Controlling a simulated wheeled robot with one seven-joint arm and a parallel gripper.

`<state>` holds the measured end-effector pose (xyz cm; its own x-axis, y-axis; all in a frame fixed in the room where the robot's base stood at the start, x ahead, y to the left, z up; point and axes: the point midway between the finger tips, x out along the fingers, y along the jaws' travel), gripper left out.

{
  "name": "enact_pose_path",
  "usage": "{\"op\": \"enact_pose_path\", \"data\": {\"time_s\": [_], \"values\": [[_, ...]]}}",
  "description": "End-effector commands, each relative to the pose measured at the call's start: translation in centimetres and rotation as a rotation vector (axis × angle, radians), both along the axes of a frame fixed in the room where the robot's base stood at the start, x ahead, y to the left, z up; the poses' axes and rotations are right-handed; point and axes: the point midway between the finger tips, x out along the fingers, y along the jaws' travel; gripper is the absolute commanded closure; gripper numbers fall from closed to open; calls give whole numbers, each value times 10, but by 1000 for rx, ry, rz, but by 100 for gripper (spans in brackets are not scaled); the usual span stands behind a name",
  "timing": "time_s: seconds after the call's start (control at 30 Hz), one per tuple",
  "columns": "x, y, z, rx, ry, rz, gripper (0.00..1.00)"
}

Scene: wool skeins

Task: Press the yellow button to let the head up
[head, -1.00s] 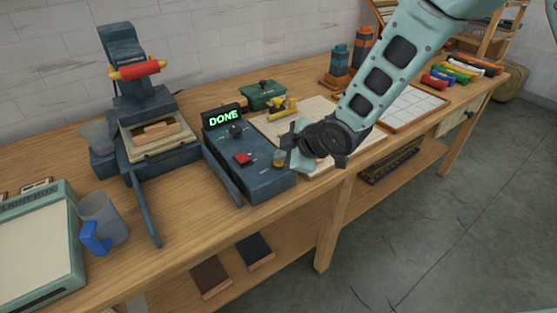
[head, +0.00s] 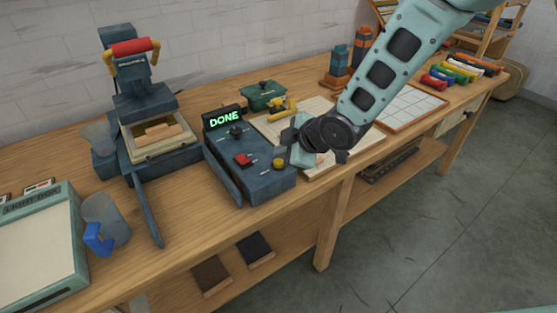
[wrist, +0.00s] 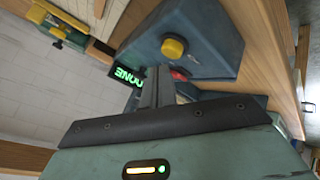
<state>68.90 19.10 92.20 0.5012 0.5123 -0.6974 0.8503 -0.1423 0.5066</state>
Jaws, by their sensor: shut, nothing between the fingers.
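The yellow button (head: 279,164) sits at the front right of a dark blue control box (head: 262,184). It also shows in the wrist view (wrist: 173,48), just beyond the fingertips. My gripper (head: 296,157) is shut and empty, just right of the button; it looks apart from it. The fingers show in the wrist view (wrist: 157,76). The press (head: 140,105) stands left of the box. Its head is tilted up, with a red handle (head: 130,47) at the top, over an open bed with a frame (head: 158,140).
The box has a red button (head: 243,160), a dark knob (head: 236,131) and a green "DONE" display (head: 224,118). A cup with a blue clip (head: 104,222) and a light box (head: 42,250) are at left.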

Motion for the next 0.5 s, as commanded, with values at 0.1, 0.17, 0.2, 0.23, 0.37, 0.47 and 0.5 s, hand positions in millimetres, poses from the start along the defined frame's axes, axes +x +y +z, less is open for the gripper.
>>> {"op": "enact_pose_path", "data": {"time_s": [0.1,0.17,0.2,0.23,0.37,0.47,0.5], "values": [[0,0,9,1,-1,0,100],[0,0,14,1,-2,1,100],[0,0,19,1,-2,0,100],[0,0,22,2,-2,1,100],[0,0,34,2,-2,1,100],[0,0,44,1,-2,1,100],[0,0,47,0,-1,1,100]]}}
